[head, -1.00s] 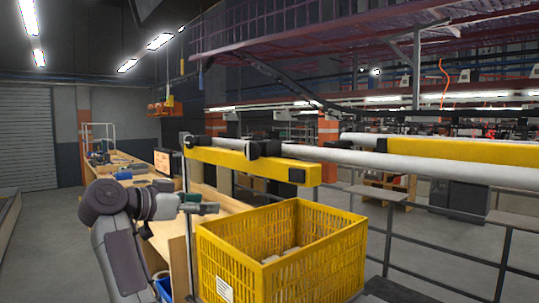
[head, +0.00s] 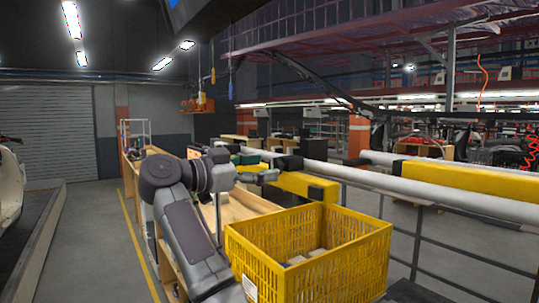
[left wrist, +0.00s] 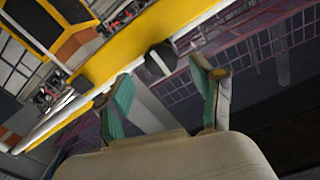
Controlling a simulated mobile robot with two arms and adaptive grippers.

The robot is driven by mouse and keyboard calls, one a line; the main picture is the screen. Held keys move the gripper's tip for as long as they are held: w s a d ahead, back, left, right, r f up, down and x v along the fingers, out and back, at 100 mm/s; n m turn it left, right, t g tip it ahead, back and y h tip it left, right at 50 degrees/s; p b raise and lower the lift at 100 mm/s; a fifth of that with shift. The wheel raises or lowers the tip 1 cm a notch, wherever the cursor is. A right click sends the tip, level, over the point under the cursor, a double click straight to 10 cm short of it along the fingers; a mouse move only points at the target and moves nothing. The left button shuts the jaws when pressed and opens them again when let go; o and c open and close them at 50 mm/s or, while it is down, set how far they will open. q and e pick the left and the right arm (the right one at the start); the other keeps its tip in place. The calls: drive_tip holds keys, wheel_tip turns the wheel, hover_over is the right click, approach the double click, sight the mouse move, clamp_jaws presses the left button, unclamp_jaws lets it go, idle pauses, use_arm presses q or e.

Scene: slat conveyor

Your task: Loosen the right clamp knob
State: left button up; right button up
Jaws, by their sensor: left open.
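My left gripper (head: 258,169) overlaps the beam's left part in the head view. In the left wrist view it (left wrist: 164,80) is open, with teal pads apart and nothing held. A round black knob with a pale stripe (left wrist: 160,60) shows between and just beyond the fingertips, beside the yellow beam (left wrist: 125,50). I cannot tell whether a finger touches it, nor surely match it to the clamp in the head view. My right gripper is out of view.
A yellow crate (head: 263,262) with pale items inside stands in front of the beam, close to my left arm. A white rail (head: 420,189) runs to the right. Wooden benches (head: 230,207) lie behind my arm. Open floor (head: 95,240) is at left.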

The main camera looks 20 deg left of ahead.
sight(274, 163)
use_arm(q)
drive_tip(key=shift+p+x, duration=0.4)
drive_tip(key=shift+x, duration=0.8)
drive_tip(key=shift+w+a+f, duration=0.1)
drive_tip(key=shift+w, duration=0.05)
